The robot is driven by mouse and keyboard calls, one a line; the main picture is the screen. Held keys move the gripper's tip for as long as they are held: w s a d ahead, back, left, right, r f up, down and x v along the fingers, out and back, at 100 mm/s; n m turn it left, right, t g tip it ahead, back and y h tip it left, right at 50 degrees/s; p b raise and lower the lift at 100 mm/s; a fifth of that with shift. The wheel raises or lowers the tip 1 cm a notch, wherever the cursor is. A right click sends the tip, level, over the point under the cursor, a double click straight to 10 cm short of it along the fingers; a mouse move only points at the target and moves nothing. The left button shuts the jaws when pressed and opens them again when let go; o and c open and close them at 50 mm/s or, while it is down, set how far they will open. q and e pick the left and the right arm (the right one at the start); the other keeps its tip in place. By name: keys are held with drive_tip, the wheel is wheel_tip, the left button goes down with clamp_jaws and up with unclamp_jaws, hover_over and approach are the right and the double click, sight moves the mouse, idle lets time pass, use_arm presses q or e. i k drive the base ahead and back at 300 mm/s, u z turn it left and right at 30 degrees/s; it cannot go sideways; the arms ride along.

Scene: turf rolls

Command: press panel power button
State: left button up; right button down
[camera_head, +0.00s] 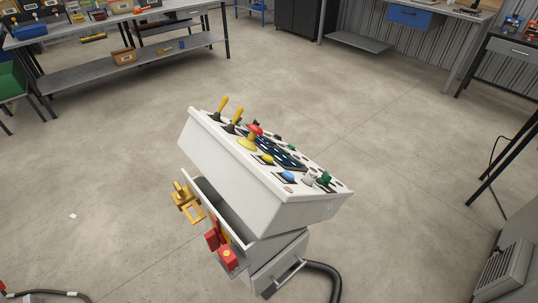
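A white control panel (233,172) stands on a grey pedestal in the middle of the head view, its sloped top turned away to the upper right. On the top are two yellow-handled levers (237,115), a red mushroom button (255,130) on a yellow base, a yellow button (267,159), a blue button (288,176) and a green knob or button (325,178). A dark display strip (283,153) runs along the top. I cannot tell which control is the power button; labels are too small to read. Neither of my grippers is in view.
A yellow fitting (187,201) and a red fitting (227,258) stick out from the panel's near side. A black hose (328,271) runs from its base. Workbenches (135,69) line the back. A grey box (503,268) sits at right. Floor around the panel is mostly clear.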

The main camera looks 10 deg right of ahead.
sight(268, 158)
drive_tip(key=k, duration=1.65)
drive_tip(key=u, duration=0.9)
drive_tip(key=i, duration=2.2)
drive_tip(key=z, duration=1.6)
